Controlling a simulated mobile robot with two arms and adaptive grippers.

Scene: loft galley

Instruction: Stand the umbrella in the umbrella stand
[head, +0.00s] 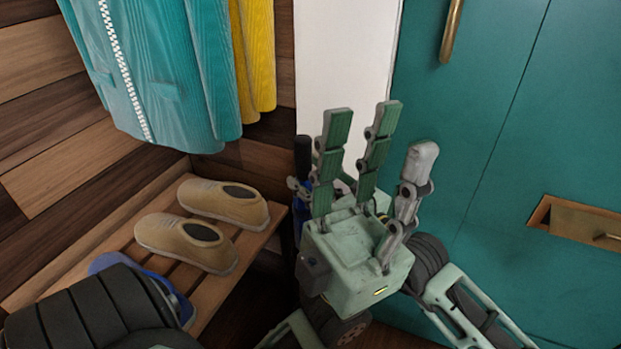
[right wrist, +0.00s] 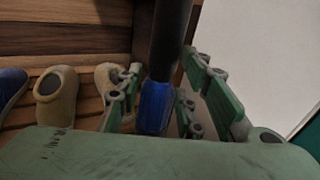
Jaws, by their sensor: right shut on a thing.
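The umbrella (right wrist: 156,104) has a blue body and a long dark upper part. In the right wrist view it runs upright between the fingers of my right gripper (right wrist: 160,88), which is shut on it. In the head view only a strip of the umbrella (head: 302,158) shows, dark above and blue below. There my right gripper is mostly hidden behind my left gripper (head: 378,140). My left gripper is open and empty, with its fingers pointing up. I cannot make out the umbrella stand in either view.
A slatted wooden bench (head: 105,225) stands at the left, with tan shoes (head: 185,242) and blue footwear (head: 108,262) on it. A teal jacket (head: 160,75) and a yellow garment (head: 258,55) hang above. A white panel (head: 345,55) and teal doors (head: 490,140) stand behind and right.

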